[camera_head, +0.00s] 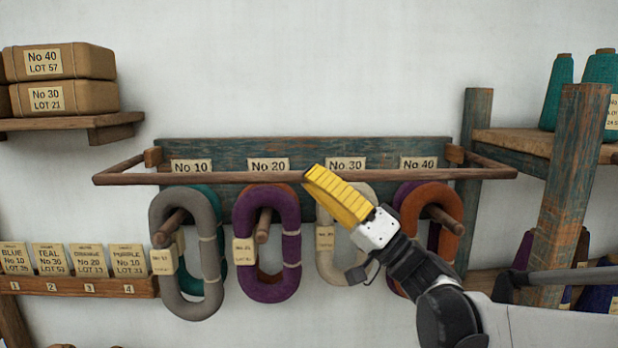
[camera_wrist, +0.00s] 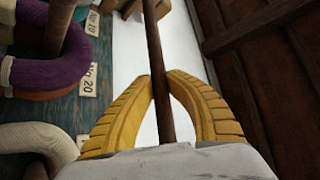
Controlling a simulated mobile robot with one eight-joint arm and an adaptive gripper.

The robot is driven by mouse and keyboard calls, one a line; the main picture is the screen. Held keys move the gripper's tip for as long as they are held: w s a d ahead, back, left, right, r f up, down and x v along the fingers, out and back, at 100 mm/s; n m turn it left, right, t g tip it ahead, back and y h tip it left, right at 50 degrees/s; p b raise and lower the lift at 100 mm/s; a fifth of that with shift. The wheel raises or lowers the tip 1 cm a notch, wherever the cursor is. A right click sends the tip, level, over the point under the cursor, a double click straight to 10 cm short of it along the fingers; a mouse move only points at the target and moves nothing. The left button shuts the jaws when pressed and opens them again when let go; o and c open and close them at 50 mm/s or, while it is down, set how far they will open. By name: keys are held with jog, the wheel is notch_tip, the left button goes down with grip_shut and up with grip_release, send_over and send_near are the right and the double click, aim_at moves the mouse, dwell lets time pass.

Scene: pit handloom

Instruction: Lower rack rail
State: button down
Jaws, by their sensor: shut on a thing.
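The rack rail (camera_head: 210,179) is a long thin wooden bar. It runs level across the front of the blue-green rack board (camera_head: 225,151), with a side arm at each end. The far finger is mostly hidden in the head view.
Yarn skeins hang on pegs below the rail: grey (camera_head: 167,275), purple (camera_head: 244,270), cream (camera_head: 327,265) and orange (camera_head: 440,250), with others behind. A shelf with wrapped packets (camera_head: 62,64) is at upper left. A wooden post (camera_head: 570,190) and shelves with cones stand at right.

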jog(key=shift+w, duration=0.1)
jog(key=c, duration=1.3)
grip_release()
jog(key=shift+w, duration=0.2)
jog(key=shift+s, duration=0.1)
jog(key=shift+s+d, duration=0.1)
jog(key=v, duration=1.2)
